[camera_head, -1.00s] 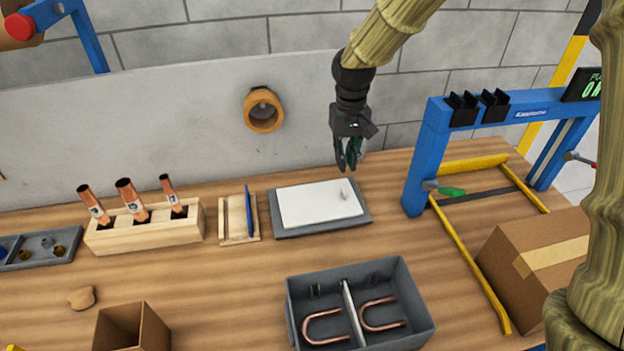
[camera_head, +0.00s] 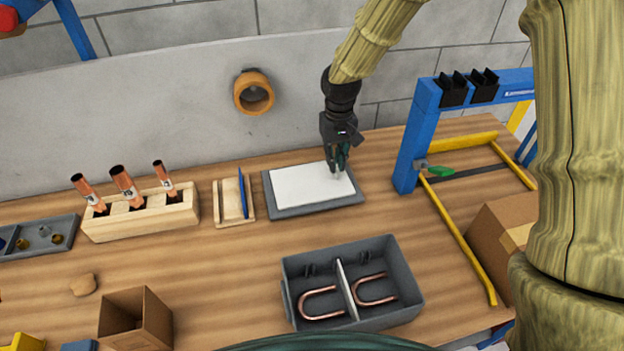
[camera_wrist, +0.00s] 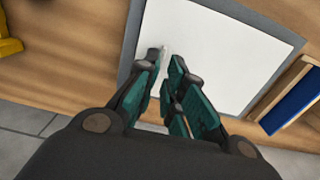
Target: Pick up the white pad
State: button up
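The white pad (camera_head: 305,186) is a flat white rectangle lying in a dark grey tray (camera_head: 308,210) at the back of the bench. In the wrist view the pad (camera_wrist: 225,55) fills much of the upper middle. My gripper (camera_head: 338,172) points down over the pad's right part, its tips close to the surface. In the wrist view its fingers (camera_wrist: 166,62) are apart with a narrow gap. A small pale grey piece shows by the left fingertip, over the pad; the fingers partly hide it. Whether the tips touch anything is unclear.
Left of the tray is a wooden holder with a blue plate (camera_head: 243,193), then a wooden block (camera_head: 140,218) with copper tubes. A divided grey bin (camera_head: 303,266) with bent copper tubes stands in front. A blue frame (camera_head: 415,140) stands at right.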

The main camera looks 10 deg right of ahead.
jog(key=shift+f+p, duration=0.35)
jog(key=shift+f, duration=1.15)
jog(key=shift+d, duration=0.1)
grip_shut()
jog(key=shift+r, duration=0.15)
